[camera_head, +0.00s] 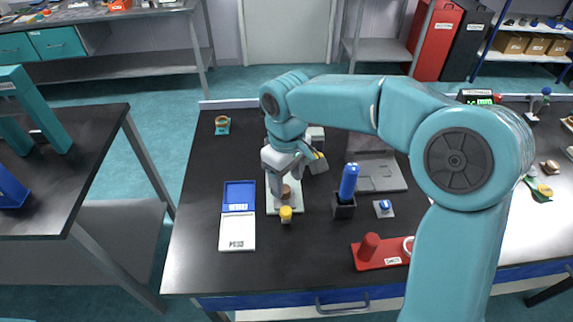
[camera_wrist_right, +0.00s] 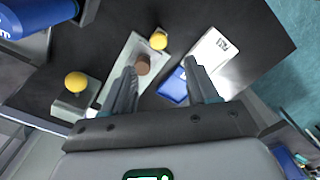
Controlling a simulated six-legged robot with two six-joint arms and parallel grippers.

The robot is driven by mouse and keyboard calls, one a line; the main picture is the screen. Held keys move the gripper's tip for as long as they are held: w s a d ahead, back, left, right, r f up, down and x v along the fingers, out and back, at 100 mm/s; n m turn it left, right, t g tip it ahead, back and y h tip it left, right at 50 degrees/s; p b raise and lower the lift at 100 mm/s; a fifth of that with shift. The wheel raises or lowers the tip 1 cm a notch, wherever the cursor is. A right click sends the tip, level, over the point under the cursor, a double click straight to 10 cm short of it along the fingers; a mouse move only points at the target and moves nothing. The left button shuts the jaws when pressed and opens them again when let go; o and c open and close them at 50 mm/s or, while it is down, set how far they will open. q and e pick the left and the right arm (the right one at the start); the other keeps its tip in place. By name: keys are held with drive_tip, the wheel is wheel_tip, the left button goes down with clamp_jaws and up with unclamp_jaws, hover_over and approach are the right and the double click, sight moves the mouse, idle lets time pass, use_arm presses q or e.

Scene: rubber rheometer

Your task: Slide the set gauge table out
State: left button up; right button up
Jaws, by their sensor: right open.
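A pale plate (camera_head: 292,207), which seems to be the set gauge table, lies on the dark bench. A brown disc (camera_head: 286,190) sits on it, and a yellow knob (camera_head: 286,214) is at its near end. My right gripper (camera_head: 277,190) points down over the plate, and its arm hides part of the gauge behind. In the right wrist view the open, empty fingers of my right gripper (camera_wrist_right: 162,82) reach towards the pale plate (camera_wrist_right: 125,62), the brown disc (camera_wrist_right: 142,65) and the yellow knob (camera_wrist_right: 158,40). I cannot tell whether they touch the plate. My left gripper is out of view.
A blue and white device (camera_head: 238,215) lies left of the plate. A blue bottle in a black holder (camera_head: 344,206) stands to the right. A grey block (camera_head: 318,166) with a yellow knob is behind. A red stand (camera_head: 372,253) is nearer right. The bench front is clear.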

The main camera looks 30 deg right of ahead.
drive_tip(key=shift+r, duration=2.25)
drive_tip(key=shift+a, duration=0.1)
